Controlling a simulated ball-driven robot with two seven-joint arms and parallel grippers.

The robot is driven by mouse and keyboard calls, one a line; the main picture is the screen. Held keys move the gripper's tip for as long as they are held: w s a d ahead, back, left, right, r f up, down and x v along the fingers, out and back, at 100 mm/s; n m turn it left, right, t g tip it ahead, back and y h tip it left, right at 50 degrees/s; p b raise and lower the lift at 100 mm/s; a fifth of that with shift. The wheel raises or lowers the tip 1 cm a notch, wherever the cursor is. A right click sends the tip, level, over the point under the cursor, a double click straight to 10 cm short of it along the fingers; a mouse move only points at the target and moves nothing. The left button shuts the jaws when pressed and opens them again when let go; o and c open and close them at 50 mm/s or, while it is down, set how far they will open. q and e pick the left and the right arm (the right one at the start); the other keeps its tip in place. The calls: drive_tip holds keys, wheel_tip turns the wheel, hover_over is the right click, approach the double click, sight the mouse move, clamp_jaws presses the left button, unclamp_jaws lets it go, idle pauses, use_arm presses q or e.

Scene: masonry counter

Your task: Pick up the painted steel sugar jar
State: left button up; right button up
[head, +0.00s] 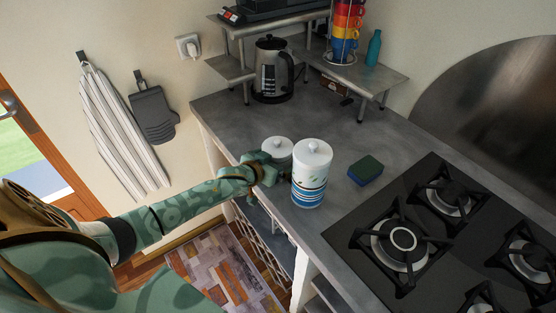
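A tall white jar (309,178) with blue painted bands and a knobbed lid stands upright near the counter's left edge. A second, pale lidded jar (277,149) stands just behind it to the left; its lower body is hidden by my gripper and arm. I cannot tell from looks alone which one holds sugar. My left gripper (268,174) is at the counter edge, in front of the pale jar and just left of the tall jar. Its fingers are small and dark, and I cannot tell whether they are open or touch either jar. My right gripper is not in view.
A green and blue sponge (365,170) lies right of the tall jar. A black gas hob (430,245) fills the counter's right. A kettle (272,68) and a steel shelf (362,74) with stacked cups (346,30) and a teal bottle (374,48) stand behind. Mid-counter is clear.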

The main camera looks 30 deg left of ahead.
use_arm(q)
drive_tip(key=c, duration=1.1)
drive_tip(key=shift+r, duration=0.15)
